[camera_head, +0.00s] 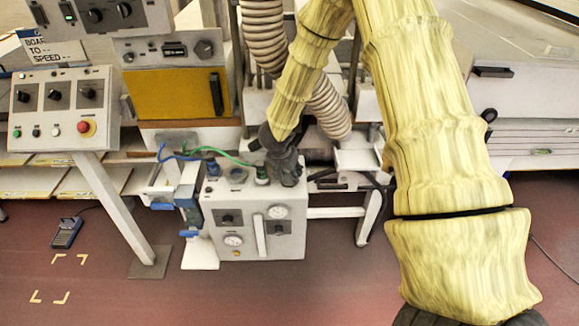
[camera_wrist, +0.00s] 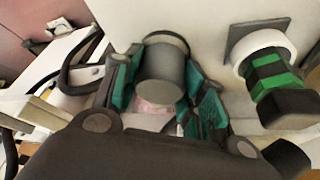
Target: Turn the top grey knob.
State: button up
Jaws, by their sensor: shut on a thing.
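The top grey knob (camera_wrist: 164,78) is a grey cylinder on the pale top face of the white box. It stands between the green-padded fingers of my gripper (camera_wrist: 160,70) in the wrist view. My gripper is shut on it, with a finger on each side. In the head view my gripper (camera_head: 287,172) is at the right part of the top of the white box (camera_head: 285,250) and hides the knob. The front of the box has gauges, dark switches and a white vertical handle.
A green-and-black plug (camera_wrist: 278,85) in a white ring is close to the right finger. Blue and green hoses (camera_head: 222,152) run to the box top. A ribbed duct (camera_head: 265,35) hangs behind. A control panel (camera_head: 62,110) on a post stands at left.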

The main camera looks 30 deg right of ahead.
jog(key=shift+m+p, duration=0.3)
jog(key=shift+p, duration=0.05)
jog(key=o, duration=1)
jog(key=v, duration=1.2)
jog(key=shift+a, duration=0.1)
jog(key=shift+f, duration=0.1)
